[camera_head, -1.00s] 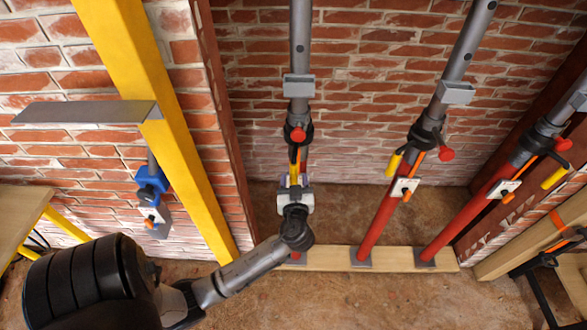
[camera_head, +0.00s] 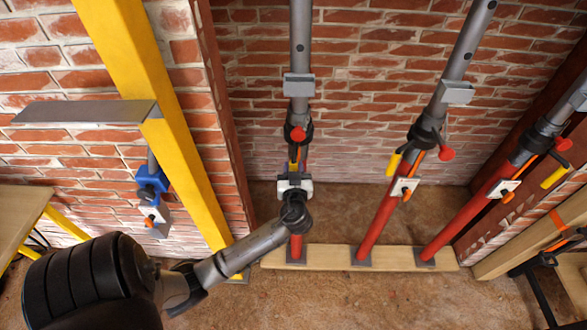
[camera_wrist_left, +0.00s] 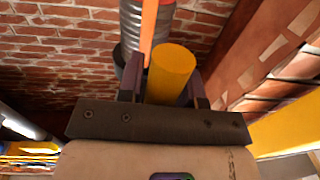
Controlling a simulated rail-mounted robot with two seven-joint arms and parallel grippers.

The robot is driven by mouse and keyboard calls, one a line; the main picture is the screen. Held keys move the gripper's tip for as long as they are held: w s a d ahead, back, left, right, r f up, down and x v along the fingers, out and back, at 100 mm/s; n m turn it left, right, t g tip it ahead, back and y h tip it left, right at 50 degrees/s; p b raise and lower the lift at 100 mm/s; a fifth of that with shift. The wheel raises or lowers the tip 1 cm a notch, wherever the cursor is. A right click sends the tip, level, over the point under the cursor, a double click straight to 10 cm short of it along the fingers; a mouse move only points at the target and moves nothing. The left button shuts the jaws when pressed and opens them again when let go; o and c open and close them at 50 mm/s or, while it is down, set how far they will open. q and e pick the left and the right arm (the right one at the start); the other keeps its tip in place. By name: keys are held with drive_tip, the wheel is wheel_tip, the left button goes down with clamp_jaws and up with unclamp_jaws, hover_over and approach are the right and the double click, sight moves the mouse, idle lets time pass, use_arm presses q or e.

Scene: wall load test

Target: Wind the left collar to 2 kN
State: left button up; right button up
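The left steel prop (camera_head: 300,50) has a dark collar (camera_head: 299,132) with a red knob on its front. A lever with an orange bar (camera_wrist_left: 150,30) and a yellow grip (camera_wrist_left: 172,72) hangs from it. My left gripper (camera_head: 293,178) is at this grip, low on the prop. In the left wrist view its two dark purple fingers (camera_wrist_left: 170,92) stand on either side of the yellow grip, which fills the gap between them. The gripper appears shut on it. I cannot see a load reading; my gripper and arm hide part of the prop. My right gripper is not in view.
Two more props with red lower tubes (camera_head: 378,224) stand to the right, with yellow-gripped levers. All stand on a timber sole plate (camera_head: 325,257). A yellow post (camera_head: 150,100) and a blue device (camera_head: 151,180) are at left. A workbench (camera_head: 20,215) stands far left.

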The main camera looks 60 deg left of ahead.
use_arm(q)
clamp_jaws()
drive_tip(key=shift+s+a+f+m+t+h+b, duration=0.1)
drive_tip(key=shift+s+a+m+t+h+b, duration=0.1)
drive_tip(key=shift+m+t+h+b, duration=0.25)
drive_tip(key=shift+o, duration=2)
unclamp_jaws()
drive_tip(key=shift+d, duration=0.1)
